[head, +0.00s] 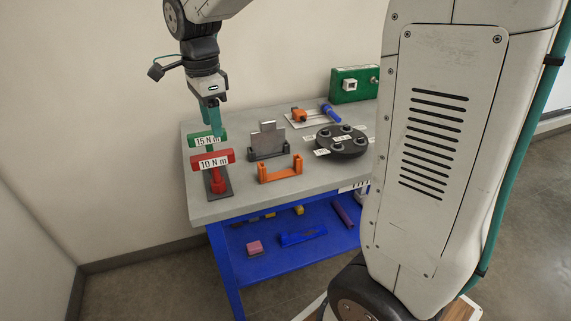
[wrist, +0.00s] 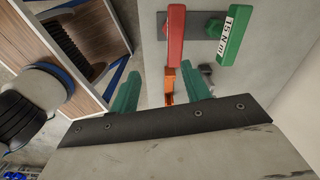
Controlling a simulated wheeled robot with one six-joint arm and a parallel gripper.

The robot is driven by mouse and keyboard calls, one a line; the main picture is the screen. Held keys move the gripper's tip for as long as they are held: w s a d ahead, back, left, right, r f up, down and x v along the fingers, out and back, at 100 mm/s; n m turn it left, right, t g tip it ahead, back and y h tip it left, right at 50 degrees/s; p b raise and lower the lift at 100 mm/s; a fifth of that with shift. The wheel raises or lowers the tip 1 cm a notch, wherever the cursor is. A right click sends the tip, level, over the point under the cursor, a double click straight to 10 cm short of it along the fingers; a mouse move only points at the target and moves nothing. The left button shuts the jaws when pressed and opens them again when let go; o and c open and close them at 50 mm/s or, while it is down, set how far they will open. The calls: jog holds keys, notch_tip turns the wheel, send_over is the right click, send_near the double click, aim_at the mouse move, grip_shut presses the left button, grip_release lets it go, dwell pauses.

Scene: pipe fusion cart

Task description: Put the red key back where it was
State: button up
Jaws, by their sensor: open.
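The red key (head: 213,158), a T-shape labelled 10 N m, stands upright on a dark plate (head: 226,193) at the table's left end. It also shows in the wrist view (wrist: 175,35), ahead of the fingers. The green key (head: 196,136), labelled 15 N m, stands behind it on the same plate and shows right of it in the wrist view (wrist: 232,38). My gripper (head: 212,132) is open with nothing between its green fingers. In the head view it hangs over the keys, overlapping the green key's right end. In the wrist view (wrist: 161,74) its fingers are apart from both keys.
An orange bracket (head: 281,173) and a grey stand with a metal plate (head: 268,143) are right of the keys. A black round flange (head: 342,146) and a green box (head: 352,84) stand farther right. Bare tabletop (head: 212,208) lies in front. The blue lower shelf (head: 265,262) holds several small things.

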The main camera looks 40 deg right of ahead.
jog(key=s+d+n+t, duration=0.1)
jog(key=s+d+n, duration=0.1)
jog(key=s+n, duration=1.7)
jog(key=s, duration=0.7)
jog(key=shift+s+d, duration=0.4)
